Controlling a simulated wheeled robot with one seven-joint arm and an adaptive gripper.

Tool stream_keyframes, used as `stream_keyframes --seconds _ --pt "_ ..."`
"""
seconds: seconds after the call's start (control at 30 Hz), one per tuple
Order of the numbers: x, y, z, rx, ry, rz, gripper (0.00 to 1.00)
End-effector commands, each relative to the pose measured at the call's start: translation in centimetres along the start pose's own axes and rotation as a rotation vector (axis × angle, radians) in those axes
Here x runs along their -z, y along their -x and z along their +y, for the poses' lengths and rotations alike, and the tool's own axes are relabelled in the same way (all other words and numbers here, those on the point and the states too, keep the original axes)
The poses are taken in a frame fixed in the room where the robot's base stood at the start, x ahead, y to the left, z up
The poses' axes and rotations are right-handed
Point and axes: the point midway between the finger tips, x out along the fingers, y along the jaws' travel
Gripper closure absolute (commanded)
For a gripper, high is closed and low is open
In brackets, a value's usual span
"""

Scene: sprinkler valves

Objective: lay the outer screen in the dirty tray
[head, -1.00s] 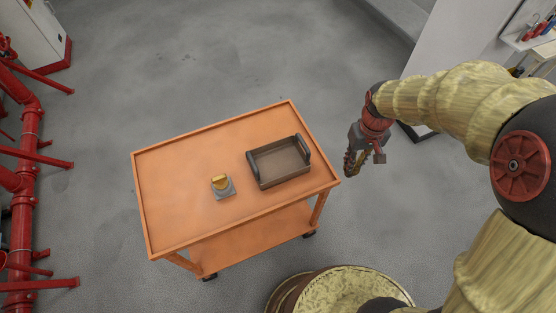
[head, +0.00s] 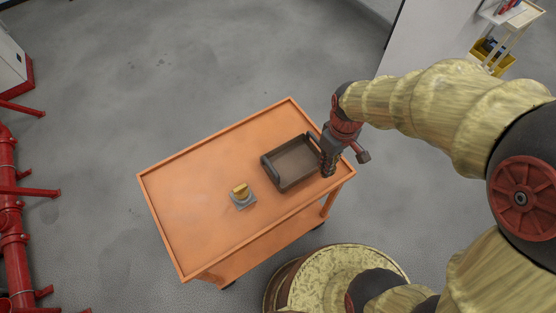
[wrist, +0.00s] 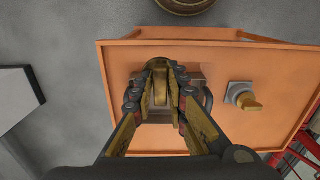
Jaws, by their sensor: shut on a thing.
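The tray (head: 285,169), dark with a grey-brown floor and black end handles, sits at the right end of the orange cart. My gripper (head: 328,172) is over the tray's right end. In the wrist view, my gripper (wrist: 158,82) is shut on a brass-brown round piece, apparently the outer screen (wrist: 159,70), held between the fingers. The tray lies below it, largely hidden by the fingers; one handle (wrist: 208,101) shows. In the head view I cannot make out the held piece. Whether it touches the tray I cannot tell.
The orange cart top (head: 200,180) has a raised rim. A grey block with a brass-yellow piece (head: 241,192) on it stands left of the tray, also in the wrist view (wrist: 242,96). The cart's left half is clear. Red pipes (head: 14,220) stand at the far left.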

Motion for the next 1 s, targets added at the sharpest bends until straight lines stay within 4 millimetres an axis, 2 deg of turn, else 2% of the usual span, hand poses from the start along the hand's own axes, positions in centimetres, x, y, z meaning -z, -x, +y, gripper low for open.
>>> stream_keyframes --seconds 0.17,0.47,0.6,0.73,1.0 --pt "2.3 -1.2 -0.2 0.0 0.003 -0.001 1.0" --pt "8.9 -4.4 -0.8 0.001 0.003 -0.002 1.0" --pt "10.9 -6.9 -1.0 0.001 0.002 -0.003 1.0" --pt "12.3 -8.4 -1.1 0.0 0.0 -0.002 1.0" --pt "13.5 -9.8 -1.2 0.0 0.0 -0.001 1.0"
